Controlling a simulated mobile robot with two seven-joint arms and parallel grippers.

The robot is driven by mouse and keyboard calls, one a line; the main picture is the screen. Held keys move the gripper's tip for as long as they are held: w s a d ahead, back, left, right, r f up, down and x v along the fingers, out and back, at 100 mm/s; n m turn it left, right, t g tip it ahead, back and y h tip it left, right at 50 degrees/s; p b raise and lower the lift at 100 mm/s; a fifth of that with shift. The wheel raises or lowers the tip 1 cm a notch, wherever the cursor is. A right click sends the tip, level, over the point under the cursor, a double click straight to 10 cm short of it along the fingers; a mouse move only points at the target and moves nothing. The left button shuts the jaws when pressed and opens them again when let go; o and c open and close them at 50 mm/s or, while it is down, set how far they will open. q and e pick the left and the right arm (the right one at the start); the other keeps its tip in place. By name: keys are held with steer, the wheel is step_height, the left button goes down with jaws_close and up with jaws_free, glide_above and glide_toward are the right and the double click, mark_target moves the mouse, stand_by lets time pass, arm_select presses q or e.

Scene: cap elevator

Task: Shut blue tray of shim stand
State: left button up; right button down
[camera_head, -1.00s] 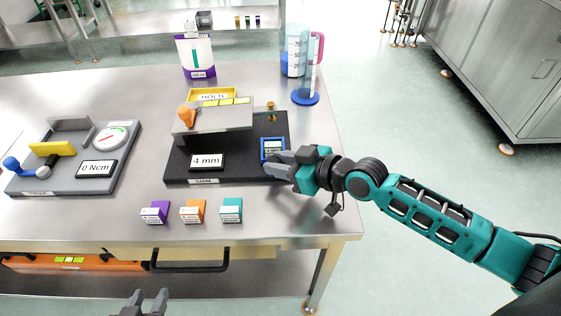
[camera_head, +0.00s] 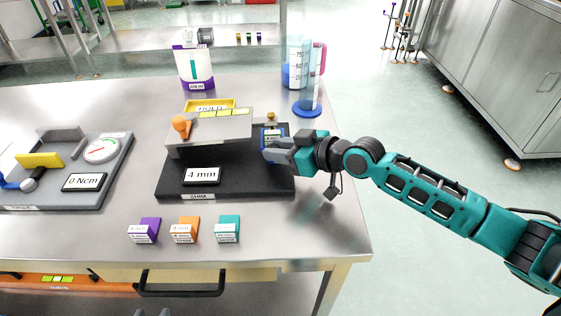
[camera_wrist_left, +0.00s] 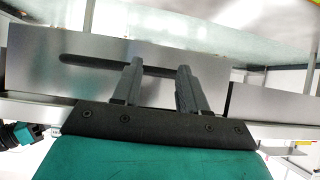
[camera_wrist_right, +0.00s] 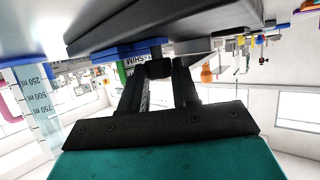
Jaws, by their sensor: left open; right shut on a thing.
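The shim stand (camera_head: 230,182) is a black base with a grey raised bridge, an orange knob and a "4 mm" display, on the steel table. The small blue tray (camera_head: 272,131) sits at the right end of the base, close beside the bridge and near the brass knob. My right gripper (camera_head: 272,152) is shut at the tray's near side; its fingers hide part of it. In the right wrist view the tray's blue edge (camera_wrist_right: 128,48) shows by the fingertips (camera_wrist_right: 160,68). My left gripper (camera_wrist_left: 158,75) is open and empty, low in front of the table.
Purple, orange and teal boxes (camera_head: 185,230) stand in front of the stand. A grey gauge fixture (camera_head: 70,175) is on the left. A white and purple container (camera_head: 193,68) and a measuring jug (camera_head: 298,62) stand behind. The table's right front corner is clear.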

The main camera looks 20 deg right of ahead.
steer(key=c, duration=1.3)
jaws_free()
steer(key=shift+s, duration=0.1)
steer(key=shift+o, duration=1)
arm_select(q)
steer(key=shift+w+a+r, duration=0.1)
steer(key=shift+a+r, duration=0.05)
steer(key=shift+r, duration=0.15)
arm_select(e)
steer(key=shift+s+d, duration=0.1)
steer(key=shift+s, duration=0.1)
arm_select(q)
steer(key=shift+s+a+p, duration=0.35)
steer(key=shift+p, duration=0.2)
arm_select(e)
steer(key=v, duration=1.2)
steer(key=shift+r, duration=0.25)
steer(key=shift+s+d, duration=0.1)
steer(key=shift+s, duration=0.05)
